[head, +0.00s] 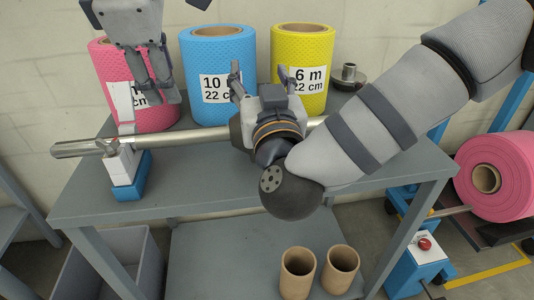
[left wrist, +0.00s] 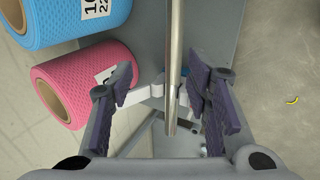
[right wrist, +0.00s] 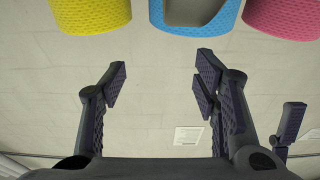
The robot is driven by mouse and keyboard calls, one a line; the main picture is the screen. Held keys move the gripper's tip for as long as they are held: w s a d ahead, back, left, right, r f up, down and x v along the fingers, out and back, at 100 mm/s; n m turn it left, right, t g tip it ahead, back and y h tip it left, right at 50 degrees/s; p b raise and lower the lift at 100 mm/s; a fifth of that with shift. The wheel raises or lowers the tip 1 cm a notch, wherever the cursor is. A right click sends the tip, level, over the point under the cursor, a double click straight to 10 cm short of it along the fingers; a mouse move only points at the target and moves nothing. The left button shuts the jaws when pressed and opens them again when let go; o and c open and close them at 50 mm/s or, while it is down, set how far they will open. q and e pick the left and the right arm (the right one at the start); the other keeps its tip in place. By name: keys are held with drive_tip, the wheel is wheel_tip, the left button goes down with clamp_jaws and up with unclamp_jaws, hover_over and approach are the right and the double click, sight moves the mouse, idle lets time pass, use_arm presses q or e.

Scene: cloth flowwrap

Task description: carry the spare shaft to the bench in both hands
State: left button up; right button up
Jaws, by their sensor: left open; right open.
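The spare shaft (head: 190,137) is a long bare metal bar lying level along the table's front. Its left end sticks out past a white and blue stand (head: 127,175); the middle is hidden behind my right gripper and arm. My left gripper (head: 155,100) is open, fingers down, above the shaft's left part. In the left wrist view the shaft (left wrist: 174,60) runs between the spread fingers (left wrist: 160,88), with nothing gripped. My right gripper (head: 260,82) is open over the shaft's middle, fingers pointing at the rolls. In the right wrist view its fingers (right wrist: 162,75) are apart and empty.
Pink (head: 110,60), blue (head: 230,60) and yellow (head: 315,45) rolls stand behind the shaft, with a metal flanged part (head: 348,77) beside them. Two brown tubes (head: 298,275) stand below. A pink roll (head: 500,180) sits on a blue-framed machine at right. A grey bin (head: 115,255) is lower left.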

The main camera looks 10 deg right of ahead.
drive_tip(key=shift+s, duration=0.1)
use_arm(q)
drive_tip(key=shift+v, duration=0.75)
use_arm(e)
drive_tip(key=s+f, duration=0.2)
drive_tip(key=s, duration=0.9)
drive_tip(key=shift+s, duration=0.3)
drive_tip(key=shift+f, duration=0.15)
